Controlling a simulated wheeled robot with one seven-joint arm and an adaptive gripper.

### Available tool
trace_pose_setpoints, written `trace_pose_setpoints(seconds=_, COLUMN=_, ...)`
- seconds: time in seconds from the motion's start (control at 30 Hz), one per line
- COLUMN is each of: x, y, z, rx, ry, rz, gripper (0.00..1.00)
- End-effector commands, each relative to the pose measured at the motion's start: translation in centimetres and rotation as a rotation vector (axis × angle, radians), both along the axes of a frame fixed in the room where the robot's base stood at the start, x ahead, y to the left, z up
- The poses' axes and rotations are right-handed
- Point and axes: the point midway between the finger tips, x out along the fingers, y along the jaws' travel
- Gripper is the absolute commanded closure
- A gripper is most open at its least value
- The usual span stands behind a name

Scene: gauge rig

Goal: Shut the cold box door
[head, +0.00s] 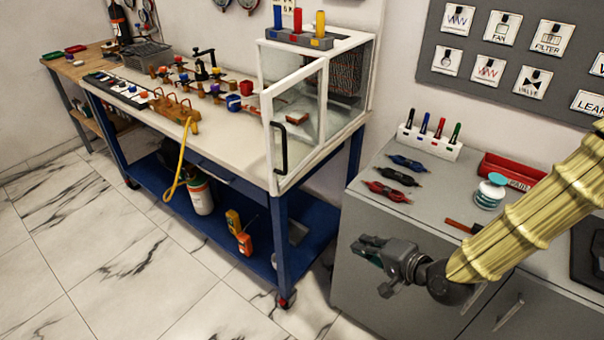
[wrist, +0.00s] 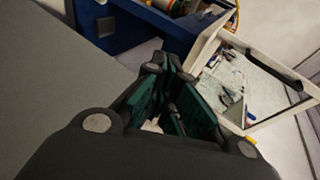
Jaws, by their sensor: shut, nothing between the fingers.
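The cold box (head: 348,42) is a white-framed clear box on the right end of the blue workbench. Its door (head: 297,75), a white frame with a clear pane, stands open, swung out past the bench's front edge. The black door handle (head: 281,148) is near the door's left, free edge. In the wrist view the door (wrist: 210,48) and its handle (wrist: 268,66) show at the right, beyond the fingers. My gripper (head: 362,246) is shut and empty, in front of the grey cabinet, right of and apart from the door. Its green-padded fingers (wrist: 172,72) show in the wrist view.
The grey cabinet (head: 400,290) stands close behind my gripper, with pens and clips on top. The workbench (head: 235,150) holds blocks, valves and a yellow hose (head: 182,155). The marble floor (head: 110,260) in front is clear.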

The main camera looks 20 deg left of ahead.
Motion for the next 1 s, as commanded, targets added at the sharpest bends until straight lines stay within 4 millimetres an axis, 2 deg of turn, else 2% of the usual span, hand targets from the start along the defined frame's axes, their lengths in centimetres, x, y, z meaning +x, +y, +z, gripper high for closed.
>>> trace_pose_setpoints(seconds=0.03, x=1.2, y=1.1, z=1.7, rx=0.076, ry=-0.033, rz=0.005, gripper=1.00)
trace_pose_setpoints(seconds=0.1, x=2.2, y=2.6, z=5.1, rx=0.179, ry=-0.060, rz=0.023, gripper=1.00)
trace_pose_setpoints(seconds=0.2, x=2.8, y=4.2, z=9.5, rx=0.302, ry=-0.088, rz=0.058, gripper=1.00)
trace_pose_setpoints(seconds=0.3, x=2.8, y=5.2, z=12.9, rx=0.389, ry=-0.105, rz=0.093, gripper=1.00)
trace_pose_setpoints(seconds=0.4, x=2.6, y=5.8, z=15.2, rx=0.443, ry=-0.113, rz=0.120, gripper=1.00)
trace_pose_setpoints(seconds=0.57, x=2.6, y=6.3, z=16.5, rx=0.472, ry=-0.117, rz=0.136, gripper=1.00)
trace_pose_setpoints(seconds=1.0, x=4.5, y=10.3, z=16.5, rx=0.471, ry=-0.115, rz=0.137, gripper=1.00)
